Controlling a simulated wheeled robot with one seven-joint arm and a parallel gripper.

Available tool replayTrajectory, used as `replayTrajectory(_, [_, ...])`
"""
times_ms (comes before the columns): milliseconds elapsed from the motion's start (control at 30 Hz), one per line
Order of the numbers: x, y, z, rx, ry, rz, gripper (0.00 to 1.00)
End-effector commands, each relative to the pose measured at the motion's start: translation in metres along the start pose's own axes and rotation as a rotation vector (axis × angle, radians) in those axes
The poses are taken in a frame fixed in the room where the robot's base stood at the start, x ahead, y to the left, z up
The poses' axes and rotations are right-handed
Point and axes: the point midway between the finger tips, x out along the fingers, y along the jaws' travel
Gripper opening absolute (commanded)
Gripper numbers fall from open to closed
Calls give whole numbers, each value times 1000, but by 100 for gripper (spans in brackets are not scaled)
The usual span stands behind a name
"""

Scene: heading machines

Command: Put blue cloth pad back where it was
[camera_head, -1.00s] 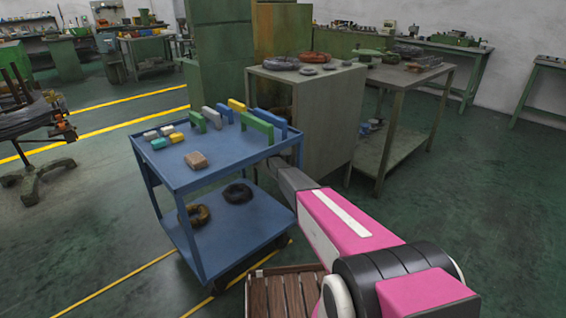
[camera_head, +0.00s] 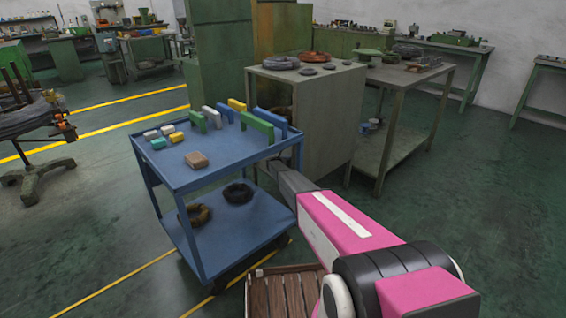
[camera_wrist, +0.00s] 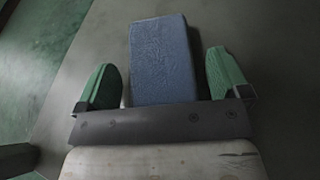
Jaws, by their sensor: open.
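A blue cloth pad (camera_wrist: 162,60) shows in the wrist view, a thick block with a textured face. It lies between the two green fingers of my gripper (camera_wrist: 163,80). The fingers stand apart, with a visible gap on each side of the pad. A grey surface is behind the pad; whether the pad rests on it, I cannot tell. In the head view my arm reaches to the gap between the blue trolley (camera_head: 178,176) and the grey cabinet (camera_head: 325,120). My gripper and the pad cannot be made out there.
The trolley top carries several coloured blocks, including a green one (camera_head: 257,126), and a brown block (camera_head: 197,160). Two dark rings lie on its lower shelf. A metal table (camera_head: 400,150) stands right of the cabinet. A slatted wooden platform (camera_head: 285,295) is below my arm. Floor is clear at right.

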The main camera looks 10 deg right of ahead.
Motion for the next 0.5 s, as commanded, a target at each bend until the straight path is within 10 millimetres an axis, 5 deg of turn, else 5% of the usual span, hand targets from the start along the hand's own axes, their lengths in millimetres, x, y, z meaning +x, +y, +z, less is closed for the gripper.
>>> replayTrajectory(267, [-24, -1, 2, 0, 0, 1, 94])
replayTrajectory(500, [-70, -2, 3, -1, 0, 1, 94])
